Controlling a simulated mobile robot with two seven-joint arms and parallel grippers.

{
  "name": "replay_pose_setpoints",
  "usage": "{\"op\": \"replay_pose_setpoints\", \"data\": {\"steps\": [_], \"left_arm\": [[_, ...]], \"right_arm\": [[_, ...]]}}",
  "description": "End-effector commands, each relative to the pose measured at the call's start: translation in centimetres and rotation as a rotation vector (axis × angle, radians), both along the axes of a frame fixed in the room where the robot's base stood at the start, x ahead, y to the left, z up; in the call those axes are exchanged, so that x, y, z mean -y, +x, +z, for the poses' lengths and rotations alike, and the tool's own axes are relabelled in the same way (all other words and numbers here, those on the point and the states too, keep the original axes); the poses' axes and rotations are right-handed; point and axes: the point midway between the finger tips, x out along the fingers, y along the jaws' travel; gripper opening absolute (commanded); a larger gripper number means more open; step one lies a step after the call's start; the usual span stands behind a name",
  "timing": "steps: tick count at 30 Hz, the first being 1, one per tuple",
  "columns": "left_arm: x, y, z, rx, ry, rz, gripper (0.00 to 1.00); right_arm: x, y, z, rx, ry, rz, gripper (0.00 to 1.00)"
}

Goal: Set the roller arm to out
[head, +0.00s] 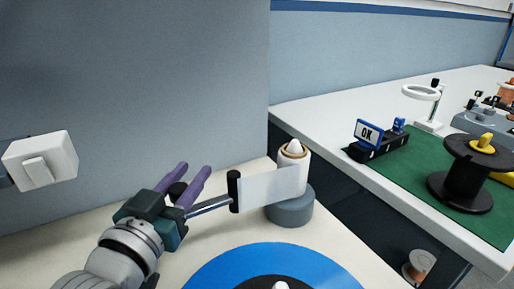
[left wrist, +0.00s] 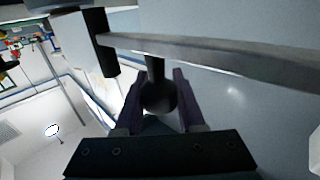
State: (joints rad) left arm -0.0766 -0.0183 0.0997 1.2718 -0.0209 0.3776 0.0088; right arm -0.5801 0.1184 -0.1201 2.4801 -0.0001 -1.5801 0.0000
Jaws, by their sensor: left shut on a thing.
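The rod's pivot cannot be made out. My right gripper is not in view.
A blue disc (head: 225,268) lies in front. A white switch box (head: 40,160) is on the left wall. A bench with a green mat (head: 410,190) stands right.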

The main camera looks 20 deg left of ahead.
Motion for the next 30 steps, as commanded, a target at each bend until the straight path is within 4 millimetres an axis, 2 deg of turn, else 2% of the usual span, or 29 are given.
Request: {"op": "replay_pose_setpoints", "data": {"steps": [8,9,16,25,30], "left_arm": [[-0.2,0.0,-0.1,-0.002,0.000,0.003,0.00],[-0.2,0.0,-0.1,-0.002,0.000,0.003,0.41],[-0.1,0.0,0.0,-0.001,0.000,0.002,0.66],[-0.1,-0.2,0.0,-0.001,0.000,0.001,0.69],[0.1,-2.2,0.0,-0.003,0.000,0.001,0.69]], "right_arm": [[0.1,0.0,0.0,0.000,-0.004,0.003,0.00],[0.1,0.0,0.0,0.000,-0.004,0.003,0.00],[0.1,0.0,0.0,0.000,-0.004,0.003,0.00],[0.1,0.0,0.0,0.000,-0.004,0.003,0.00],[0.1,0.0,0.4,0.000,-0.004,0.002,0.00]]}}
